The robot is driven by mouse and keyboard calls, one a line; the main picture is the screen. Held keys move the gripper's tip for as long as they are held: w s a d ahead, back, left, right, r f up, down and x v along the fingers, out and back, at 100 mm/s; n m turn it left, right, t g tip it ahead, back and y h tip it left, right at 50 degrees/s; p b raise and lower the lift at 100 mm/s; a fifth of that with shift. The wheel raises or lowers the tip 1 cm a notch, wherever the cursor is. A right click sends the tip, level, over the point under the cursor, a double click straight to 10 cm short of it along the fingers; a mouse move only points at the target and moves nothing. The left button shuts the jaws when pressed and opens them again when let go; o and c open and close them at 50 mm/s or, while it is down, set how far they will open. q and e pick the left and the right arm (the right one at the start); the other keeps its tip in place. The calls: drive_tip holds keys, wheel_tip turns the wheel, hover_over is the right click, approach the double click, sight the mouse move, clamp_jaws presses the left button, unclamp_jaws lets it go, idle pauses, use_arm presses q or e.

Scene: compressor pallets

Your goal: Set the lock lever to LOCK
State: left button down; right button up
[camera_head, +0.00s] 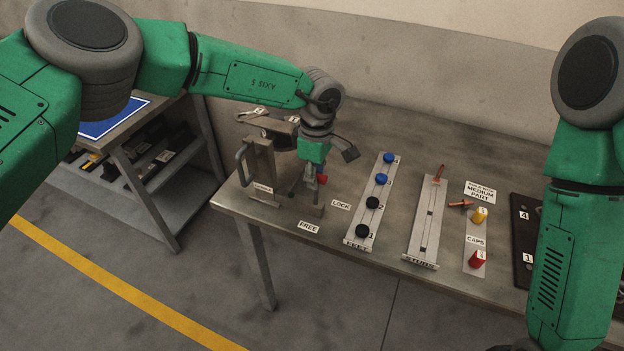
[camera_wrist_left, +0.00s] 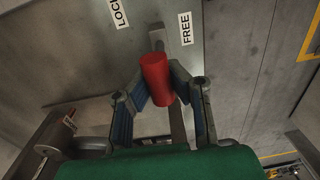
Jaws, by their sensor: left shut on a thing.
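The lock lever has a red cylindrical grip (camera_head: 321,178), seen large in the left wrist view (camera_wrist_left: 156,76). Its grey metal post (camera_head: 319,203) stands near the table's front edge. The LOCK label (camera_head: 341,205) and the FREE label (camera_head: 308,227) lie on the table near the post. My left gripper (camera_head: 316,182) reaches down from above. Its two fingers (camera_wrist_left: 160,90) are closed on the red grip from both sides. Which label the lever leans to I cannot tell for sure. My right arm shows at the right, but its gripper is out of view.
A grey clamp-like fixture with a handle (camera_head: 262,170) stands left of the lever. A shelf rack (camera_head: 165,190) stands left.

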use_arm(q)
drive_tip(key=shift+w+d+r, duration=0.25)
drive_tip(key=shift+w+d, duration=0.05)
drive_tip(key=shift+w, duration=0.15)
drive_tip(key=c, duration=1.3)
unclamp_jaws()
drive_tip(key=shift+c, duration=0.2)
wheel_tip(320, 180, up, 12)
drive_tip(key=d, duration=0.1)
drive_tip(key=shift+w+f, duration=0.15)
drive_tip(key=shift+w, duration=0.1)
